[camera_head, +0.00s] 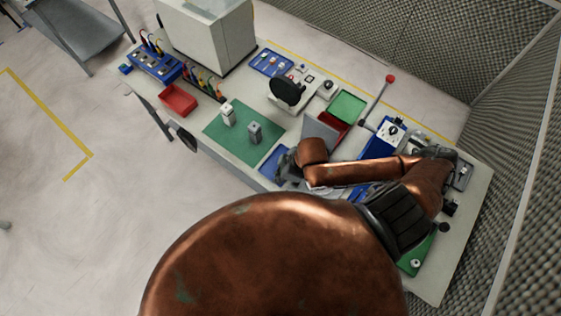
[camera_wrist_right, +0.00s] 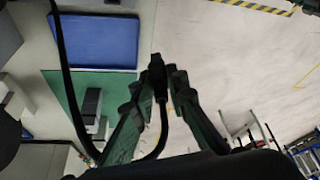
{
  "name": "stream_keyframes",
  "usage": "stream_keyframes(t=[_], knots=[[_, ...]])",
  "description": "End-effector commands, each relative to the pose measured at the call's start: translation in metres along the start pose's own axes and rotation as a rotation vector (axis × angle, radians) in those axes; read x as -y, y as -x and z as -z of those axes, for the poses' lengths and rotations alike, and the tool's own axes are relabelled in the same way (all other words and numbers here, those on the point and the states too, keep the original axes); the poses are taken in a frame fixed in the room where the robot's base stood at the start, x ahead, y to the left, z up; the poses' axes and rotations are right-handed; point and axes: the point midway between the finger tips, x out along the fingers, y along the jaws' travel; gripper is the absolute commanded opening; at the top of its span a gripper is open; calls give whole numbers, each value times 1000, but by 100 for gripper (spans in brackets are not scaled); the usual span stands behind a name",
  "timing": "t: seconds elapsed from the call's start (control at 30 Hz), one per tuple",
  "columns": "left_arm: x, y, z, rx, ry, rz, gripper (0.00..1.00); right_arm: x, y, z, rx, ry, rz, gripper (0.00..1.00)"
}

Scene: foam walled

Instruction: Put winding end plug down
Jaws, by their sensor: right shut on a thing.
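My right gripper (camera_head: 284,170) is over the front edge of the workbench, by a blue pad (camera_head: 268,162), its arm reaching in from the right. In the right wrist view the right gripper (camera_wrist_right: 168,85) is closed, its two dark fingers together on a small black plug (camera_wrist_right: 157,72). A black cable runs down from the plug between the fingers. In the head view the plug is too small to tell from the gripper. The blue pad also shows in the wrist view (camera_wrist_right: 95,40), to the left of the fingers. My left gripper is in neither view.
A green mat (camera_head: 215,131) with two grey blocks (camera_head: 228,114) (camera_head: 254,133) lies left of the gripper. Behind are a red bin (camera_head: 178,100), a green tray (camera_head: 348,105) and a black round object (camera_head: 286,91). Open floor lies in front of the bench.

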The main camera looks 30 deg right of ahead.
Motion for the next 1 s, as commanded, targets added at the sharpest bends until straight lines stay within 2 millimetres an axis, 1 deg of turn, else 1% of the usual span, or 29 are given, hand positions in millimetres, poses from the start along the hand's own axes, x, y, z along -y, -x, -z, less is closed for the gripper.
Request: stream_keyframes(t=[0.03,0.23,0.3,0.43,0.6,0.73,0.97,1.0], knots=[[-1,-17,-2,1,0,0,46,-9,-10,-2,-2,2,-6,0],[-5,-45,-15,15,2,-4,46,-32,-22,-2,0,-1,-4,0],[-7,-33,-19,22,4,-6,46,-48,-23,0,3,-6,-4,0],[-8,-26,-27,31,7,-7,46,-75,-35,1,1,-6,-3,0],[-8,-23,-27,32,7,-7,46,-99,-66,-7,1,-6,-1,0],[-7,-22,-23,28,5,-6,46,-112,-82,-10,1,-5,0,0],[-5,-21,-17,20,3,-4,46,-124,-98,-15,1,-5,-1,0],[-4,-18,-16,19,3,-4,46,-122,-104,-17,1,-6,3,0]])
